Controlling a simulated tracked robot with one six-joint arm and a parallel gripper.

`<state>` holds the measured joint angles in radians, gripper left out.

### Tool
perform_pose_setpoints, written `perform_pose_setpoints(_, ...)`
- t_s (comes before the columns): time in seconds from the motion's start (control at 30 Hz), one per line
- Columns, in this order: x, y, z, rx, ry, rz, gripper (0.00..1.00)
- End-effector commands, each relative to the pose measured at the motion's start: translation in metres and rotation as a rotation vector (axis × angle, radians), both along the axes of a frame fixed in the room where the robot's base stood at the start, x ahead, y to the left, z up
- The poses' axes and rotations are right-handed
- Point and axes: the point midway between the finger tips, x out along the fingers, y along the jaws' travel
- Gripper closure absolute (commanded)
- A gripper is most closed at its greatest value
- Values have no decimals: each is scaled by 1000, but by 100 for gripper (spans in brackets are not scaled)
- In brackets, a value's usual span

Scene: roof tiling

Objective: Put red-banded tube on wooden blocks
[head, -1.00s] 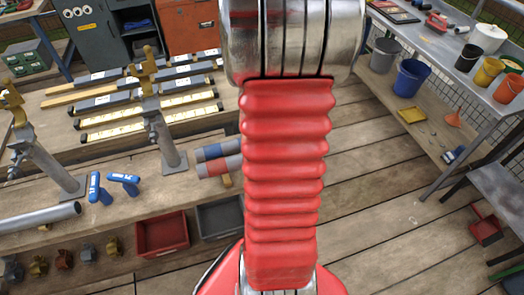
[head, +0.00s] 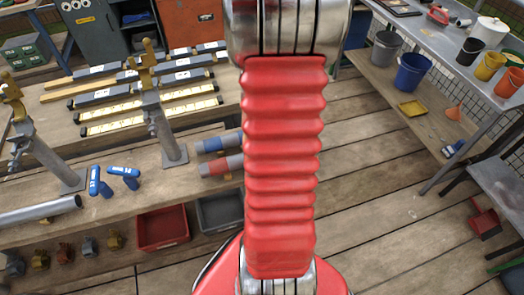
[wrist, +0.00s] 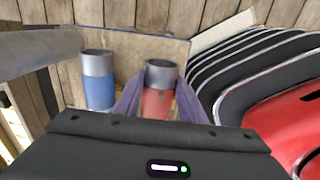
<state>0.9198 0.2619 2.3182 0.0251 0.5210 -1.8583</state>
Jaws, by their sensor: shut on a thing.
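The red-banded tube (wrist: 158,88) is a grey pipe with an open end and a red band. In the wrist view it stands between the two fingers of my gripper (wrist: 165,100), which is shut on it. I cannot make out the wooden blocks clearly.
A wooden workbench (head: 60,240) carries blue-handled tools (head: 124,173) and a grey pipe (head: 40,210). Clamp posts (head: 160,120) stand on it. Red (head: 163,228) and grey (head: 220,212) bins lie at its front. Plank floor is open on the right, before a shelf with buckets (head: 410,72).

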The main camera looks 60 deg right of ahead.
Motion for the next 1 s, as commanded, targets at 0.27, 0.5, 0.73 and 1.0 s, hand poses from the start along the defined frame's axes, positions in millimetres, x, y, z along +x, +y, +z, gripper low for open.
perform_pose_setpoints(0.27, 0, 0, -4, 0, 0, 0, 98)
perform_pose_setpoints(0.5, 0, 0, -4, -1, -1, 0, 62)
perform_pose_setpoints(0.73, 0, 0, -4, 0, 0, 0, 46)
perform_pose_setpoints(1.0, 0, 1, -4, 1, 1, 1, 41)
